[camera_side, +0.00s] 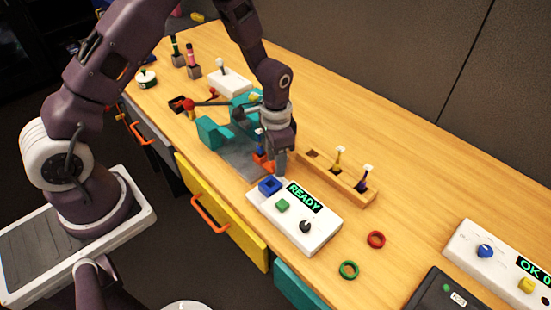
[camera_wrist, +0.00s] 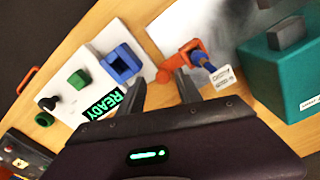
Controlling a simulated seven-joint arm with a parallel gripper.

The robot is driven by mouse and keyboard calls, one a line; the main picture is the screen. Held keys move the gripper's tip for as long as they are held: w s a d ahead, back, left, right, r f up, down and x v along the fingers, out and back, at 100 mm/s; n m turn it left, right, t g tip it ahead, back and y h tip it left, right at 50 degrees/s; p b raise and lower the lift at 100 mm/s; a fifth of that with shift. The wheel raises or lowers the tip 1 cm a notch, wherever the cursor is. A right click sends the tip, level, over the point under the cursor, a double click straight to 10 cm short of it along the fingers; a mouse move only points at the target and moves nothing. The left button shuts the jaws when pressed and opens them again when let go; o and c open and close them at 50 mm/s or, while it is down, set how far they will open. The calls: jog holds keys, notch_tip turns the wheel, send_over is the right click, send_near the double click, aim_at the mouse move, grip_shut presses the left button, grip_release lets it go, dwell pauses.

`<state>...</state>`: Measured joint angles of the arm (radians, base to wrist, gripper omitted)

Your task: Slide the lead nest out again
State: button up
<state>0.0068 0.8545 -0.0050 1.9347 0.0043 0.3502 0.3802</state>
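An orange piece (camera_wrist: 178,60), which I take as the lead nest, lies at the edge of a grey metal plate (camera_wrist: 205,30) in the wrist view. A blue plug-like part with a white tag (camera_wrist: 222,77) sits at its right end. The orange piece also shows in the side view (camera_side: 263,160), partly hidden by my gripper. My gripper (camera_wrist: 159,78) has its two fingers apart, with the rounded left end of the orange piece just beyond and between the tips. Whether the fingers touch it cannot be told. In the side view my gripper (camera_side: 280,165) points down beside it.
A white box with a READY display (camera_side: 300,220) and a blue square socket (camera_side: 270,186) stands close in front. A teal machine (camera_side: 215,132) stands behind the plate. A wooden rack (camera_side: 340,178) holds tagged leads at right.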

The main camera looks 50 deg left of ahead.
notch_tip(320, 180, up, 8)
jog(key=shift+f, duration=0.25)
jog(key=s+r+n+t, duration=0.1)
jog(key=s+r+t, duration=0.1)
jog(key=s+r, duration=0.5)
jog(key=s+r+n+t, duration=0.1)
jog(key=s+r, duration=0.2)
jog(key=r, duration=0.8)
jog(key=s+r+n+t, duration=0.2)
jog(key=s+r, duration=0.2)
jog(key=s, duration=0.9)
jog(key=shift+s+a+n+t, duration=0.25)
jog(key=shift+n+t, duration=0.05)
